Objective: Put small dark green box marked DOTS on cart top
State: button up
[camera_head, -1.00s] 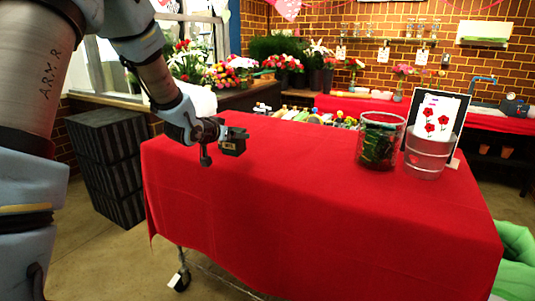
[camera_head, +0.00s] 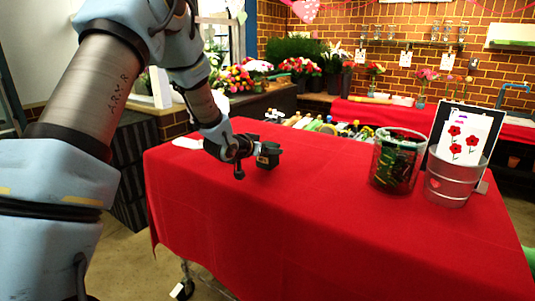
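The small dark box (camera_head: 268,155) is at the end of my gripper (camera_head: 254,154), over the left rear part of the cart top. It has a small tan label, too small to read. My gripper looks shut on it, though the fingertips are small and partly hidden. The cart top (camera_head: 300,215) is covered by a red cloth that hangs down its sides, with a caster below. I cannot tell whether the box touches the cloth or hangs just above it.
A glass container with dark green contents (camera_head: 397,160) and a clear bucket (camera_head: 452,180) stand at the cart's right end, by a card with red flowers (camera_head: 465,138). Wrapped rolls (camera_head: 318,125) lie behind the cart. The front and middle of the cart top are clear.

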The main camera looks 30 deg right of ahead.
jog(key=shift+f, duration=1.05)
jog(key=shift+f, duration=0.1)
jog(key=o, duration=1.3)
jog(key=shift+a+r, duration=0.1)
jog(key=shift+r, duration=0.1)
jog(key=b+v, duration=0.3)
jog(key=v, duration=0.9)
jog(key=shift+f, duration=0.1)
